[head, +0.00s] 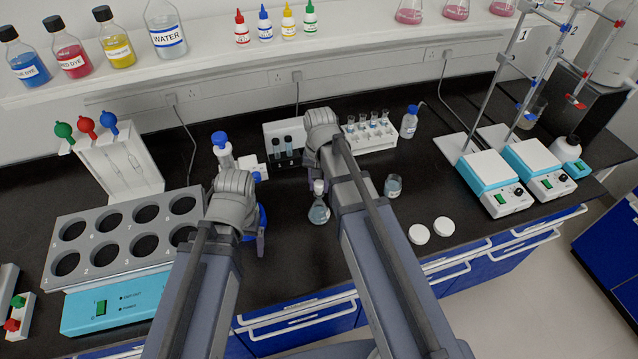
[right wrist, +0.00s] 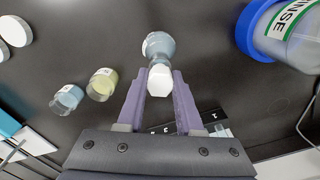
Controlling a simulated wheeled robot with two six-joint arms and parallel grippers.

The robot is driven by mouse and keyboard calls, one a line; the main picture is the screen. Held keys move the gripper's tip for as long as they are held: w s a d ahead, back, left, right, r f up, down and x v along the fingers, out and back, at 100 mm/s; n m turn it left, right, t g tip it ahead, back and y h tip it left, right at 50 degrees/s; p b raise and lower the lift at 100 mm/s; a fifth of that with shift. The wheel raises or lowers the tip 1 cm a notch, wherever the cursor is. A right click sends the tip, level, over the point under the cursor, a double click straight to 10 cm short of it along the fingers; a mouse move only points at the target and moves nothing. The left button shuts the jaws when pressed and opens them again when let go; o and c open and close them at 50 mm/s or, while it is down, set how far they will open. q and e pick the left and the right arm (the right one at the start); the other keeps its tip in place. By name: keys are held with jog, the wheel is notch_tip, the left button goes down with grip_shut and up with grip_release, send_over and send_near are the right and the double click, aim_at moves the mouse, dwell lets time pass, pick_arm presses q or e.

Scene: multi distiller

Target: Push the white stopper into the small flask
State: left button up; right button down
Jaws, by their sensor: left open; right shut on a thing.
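The small flask (head: 319,213) stands on the black bench with bluish liquid in it. The white stopper (head: 319,187) is at the top of its neck; I cannot tell how deep it sits. In the right wrist view the stopper (right wrist: 160,80) is between the purple fingers of my right gripper (right wrist: 160,92), which is shut on it. The flask (right wrist: 158,46) shows just beyond it, in line with it. In the head view my right wrist hides most of that gripper. My left gripper (head: 261,232) is open and empty, left of the flask.
A small beaker (head: 393,186) and two white discs (head: 419,234) lie to the flask's right. The bench in front of the flask is clear.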

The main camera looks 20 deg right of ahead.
jog(key=shift+f+b, duration=0.65)
jog(key=shift+f, duration=0.05)
jog(key=shift+c, duration=2.4)
grip_release()
jog(key=shift+r, duration=0.15)
notch_tip(320, 180, up, 8)
jog(key=p, duration=0.8)
jog(key=shift+f, duration=0.2)
jog(key=shift+s, duration=0.15)
